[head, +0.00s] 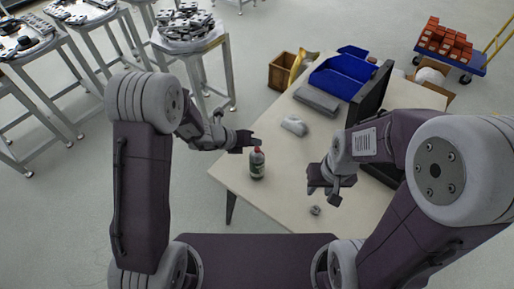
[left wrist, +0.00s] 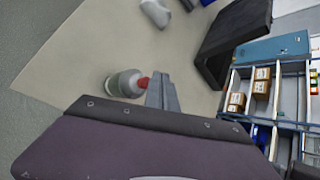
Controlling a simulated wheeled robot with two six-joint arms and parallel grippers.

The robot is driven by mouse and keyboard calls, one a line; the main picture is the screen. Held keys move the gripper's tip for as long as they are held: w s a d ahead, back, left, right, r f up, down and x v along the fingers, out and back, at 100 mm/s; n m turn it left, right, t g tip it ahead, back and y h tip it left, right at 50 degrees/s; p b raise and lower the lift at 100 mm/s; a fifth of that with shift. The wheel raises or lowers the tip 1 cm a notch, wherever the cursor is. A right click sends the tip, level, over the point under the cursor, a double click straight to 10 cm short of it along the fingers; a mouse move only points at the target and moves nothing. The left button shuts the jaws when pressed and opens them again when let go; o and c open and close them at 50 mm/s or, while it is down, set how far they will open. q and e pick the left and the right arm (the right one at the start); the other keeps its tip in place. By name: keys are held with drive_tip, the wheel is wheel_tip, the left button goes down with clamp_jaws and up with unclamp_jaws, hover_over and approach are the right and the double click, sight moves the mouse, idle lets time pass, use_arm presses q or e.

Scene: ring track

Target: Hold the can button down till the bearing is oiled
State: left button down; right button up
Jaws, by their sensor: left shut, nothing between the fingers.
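The can (head: 257,165), dark-bodied with a pale label and a red button on top, stands upright near the table's left corner. My left gripper (head: 254,142) is shut and empty, with its tips at the can's top. In the left wrist view, the fingers (left wrist: 162,92) are closed together beside the red button (left wrist: 143,82); I cannot tell whether they touch or press it. A small grey round part (head: 315,210), possibly the bearing, lies near the table's front edge. My right gripper (head: 322,187) hangs above the table behind it; its opening is unclear.
On the table (head: 245,188) are a pale rounded object (head: 295,126), a grey slab (head: 317,101), blue bins (head: 340,76) and a black monitor (head: 371,94). A wooden box (head: 283,72) is at the far end. Metal stands (head: 190,45) are at the back left.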

idle(0.6)
use_arm(q)
drive_tip(key=shift+f+b, duration=0.45)
drive_tip(key=shift+b, duration=0.05)
drive_tip(key=shift+f+b, duration=0.5)
idle(0.5)
idle(0.9)
drive_tip(key=shift+r+p, duration=0.8)
drive_tip(key=shift+r, duration=0.15)
wheel_tip(320, 180, up, 5)
drive_tip(key=p, duration=0.4)
drive_tip(key=shift+r+p, duration=0.1)
drive_tip(key=shift+p, duration=0.2)
